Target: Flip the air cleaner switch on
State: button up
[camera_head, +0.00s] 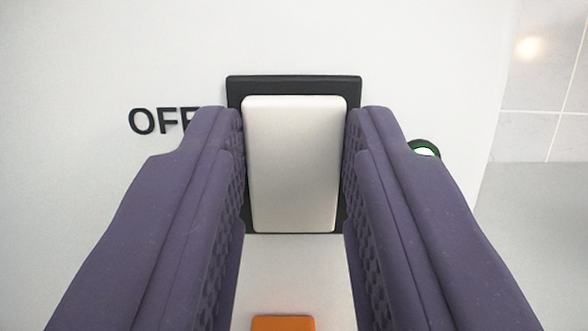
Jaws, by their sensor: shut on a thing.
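The air cleaner switch (293,165) is a white rocker in a black frame (293,84) on a white panel (300,35), in the middle of the view. The word OFF (160,121) stands in black to its left, its last letter partly covered by a finger. My gripper (295,165) has its two purple textured fingers shut on the switch, one at each side. The fingers cover most of the frame's left and right edges.
A round light with a green and white face (425,149) sits right of the switch, partly behind the right finger. An orange piece (283,323) shows at the bottom edge. A grey tiled wall (545,90) lies beyond the panel at the right.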

jog(key=o, duration=1.1)
jog(key=shift+c, duration=0.2)
jog(key=shift+s, duration=0.1)
jog(key=b+v, duration=0.1)
jog(key=v, duration=0.6)
jog(key=shift+s, duration=0.3)
jog(key=shift+f, duration=0.2)
jog(key=f+g+b, duration=0.1)
jog(key=g+b, duration=0.1)
jog(key=b, duration=0.3)
jog(key=s+f+g+b, duration=0.1)
jog(key=g+b, duration=0.1)
jog(key=b, duration=0.4)
jog(key=s+f+g+b, duration=0.1)
jog(key=g+b, duration=0.1)
jog(key=b, duration=0.3)
jog(key=shift+s+f, duration=0.2)
jog(key=shift+f, duration=0.05)
